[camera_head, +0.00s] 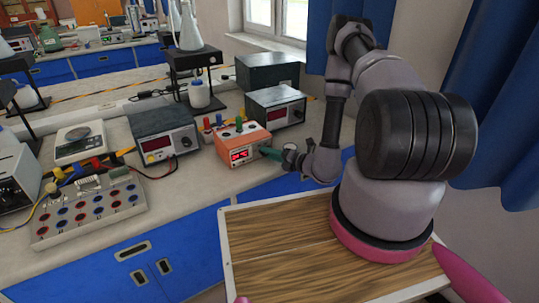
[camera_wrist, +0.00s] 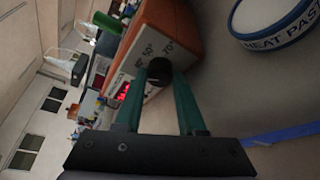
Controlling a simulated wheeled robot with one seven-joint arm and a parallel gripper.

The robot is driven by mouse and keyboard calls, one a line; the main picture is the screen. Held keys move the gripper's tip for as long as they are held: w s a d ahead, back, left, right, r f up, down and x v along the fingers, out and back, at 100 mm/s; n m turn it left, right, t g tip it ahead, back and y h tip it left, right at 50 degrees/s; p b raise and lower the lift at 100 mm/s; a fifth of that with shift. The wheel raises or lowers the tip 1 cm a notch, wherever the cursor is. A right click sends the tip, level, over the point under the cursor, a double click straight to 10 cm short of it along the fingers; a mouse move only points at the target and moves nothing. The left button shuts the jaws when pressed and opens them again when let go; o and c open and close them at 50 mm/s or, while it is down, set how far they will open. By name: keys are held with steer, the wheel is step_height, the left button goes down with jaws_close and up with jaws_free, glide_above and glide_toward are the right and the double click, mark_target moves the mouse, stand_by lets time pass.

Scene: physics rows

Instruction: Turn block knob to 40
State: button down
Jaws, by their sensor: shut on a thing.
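An orange block-shaped device (camera_head: 240,139) with a white front and a red lit display stands on the bench in the head view; the digits are too small to read surely. Its front also shows turned on its side in the wrist view, with the red display (camera_wrist: 124,91) left of a black knob (camera_wrist: 159,66). My gripper (camera_wrist: 163,79) has two green fingers, one on each side of the knob, shut on it. In the head view my gripper (camera_head: 268,153) reaches the device's right front; the knob is hidden there.
A round tin marked heat paste (camera_wrist: 275,22) is close in the wrist view. Grey power supplies (camera_head: 166,138) and (camera_head: 276,107) flank the device. A socket board (camera_head: 90,215) with cables and a scale (camera_head: 80,143) stand at left.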

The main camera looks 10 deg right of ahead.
steer(key=c, duration=0.5)
jaws_free()
steer(key=v, duration=1.1)
steer(key=shift+f, duration=0.1)
